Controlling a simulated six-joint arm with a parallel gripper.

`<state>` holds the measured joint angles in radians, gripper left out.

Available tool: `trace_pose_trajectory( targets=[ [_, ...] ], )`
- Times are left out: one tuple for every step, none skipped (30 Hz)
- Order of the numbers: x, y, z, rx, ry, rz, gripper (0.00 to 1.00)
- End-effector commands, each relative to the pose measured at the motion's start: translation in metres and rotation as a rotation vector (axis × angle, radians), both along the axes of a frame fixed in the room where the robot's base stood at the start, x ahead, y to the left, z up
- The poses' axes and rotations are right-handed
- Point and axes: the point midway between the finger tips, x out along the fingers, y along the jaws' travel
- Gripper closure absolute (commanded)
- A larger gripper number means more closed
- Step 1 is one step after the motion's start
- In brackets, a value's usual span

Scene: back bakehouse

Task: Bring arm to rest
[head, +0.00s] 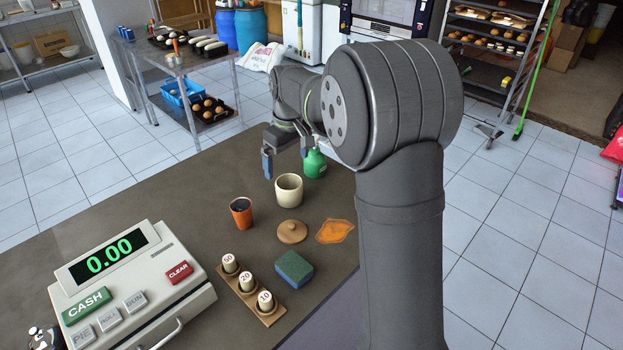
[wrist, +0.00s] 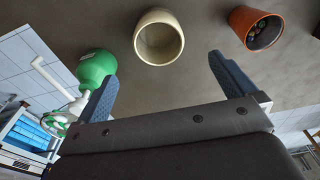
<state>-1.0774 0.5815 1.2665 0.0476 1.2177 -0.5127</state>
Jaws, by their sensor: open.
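My gripper (head: 285,146) is open and empty, held above the far edge of the dark counter (head: 150,205). In the wrist view its two blue-grey fingers (wrist: 170,85) stand wide apart with nothing between them. A cream pot (head: 289,190) stands upright on the counter near the gripper; in the wrist view it lies beyond the fingertips (wrist: 158,37). A green bottle (head: 314,163) stands just right of the pot, partly behind my arm. An orange cup (head: 241,212) with dark contents stands left of the pot.
A cash register (head: 130,285) reading 0.00 fills the front left. A rack of numbered weights (head: 248,290), a green-blue sponge (head: 294,268), a round wooden lid (head: 292,232) and an orange cloth (head: 335,231) lie on the counter. A metal table (head: 180,65) with bread stands behind.

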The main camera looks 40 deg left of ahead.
Motion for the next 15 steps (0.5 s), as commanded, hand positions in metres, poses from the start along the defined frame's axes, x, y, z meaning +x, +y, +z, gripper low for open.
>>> trace_pose_trajectory(
  targets=[
    [0.000, 0.003, 0.019, -0.010, -0.004, 0.003, 0.00],
    [0.000, 0.003, 0.029, -0.021, -0.004, 0.002, 0.00],
    [0.000, 0.002, 0.042, -0.037, -0.004, 0.001, 0.00],
    [-0.001, 0.001, 0.051, -0.047, -0.003, 0.001, 0.00],
    [-0.001, 0.000, 0.058, -0.057, -0.003, 0.000, 0.00],
    [-0.002, -0.001, 0.067, -0.067, -0.003, -0.001, 0.00],
    [-0.002, -0.001, 0.072, -0.074, -0.004, -0.002, 0.00],
    [-0.002, -0.002, 0.076, -0.079, -0.004, -0.003, 0.00],
    [-0.003, -0.003, 0.078, -0.085, -0.004, -0.004, 0.00],
    [-0.003, -0.003, 0.078, -0.089, -0.003, -0.004, 0.00],
    [-0.003, -0.004, 0.076, -0.091, -0.003, -0.005, 0.00],
    [-0.003, -0.004, 0.071, -0.092, -0.002, -0.005, 0.00],
    [-0.003, -0.004, 0.066, -0.092, -0.002, -0.005, 0.00],
    [-0.003, -0.004, 0.061, -0.093, -0.001, -0.005, 0.00],
    [-0.003, -0.004, 0.054, -0.092, -0.002, -0.005, 0.00]
  ],
)
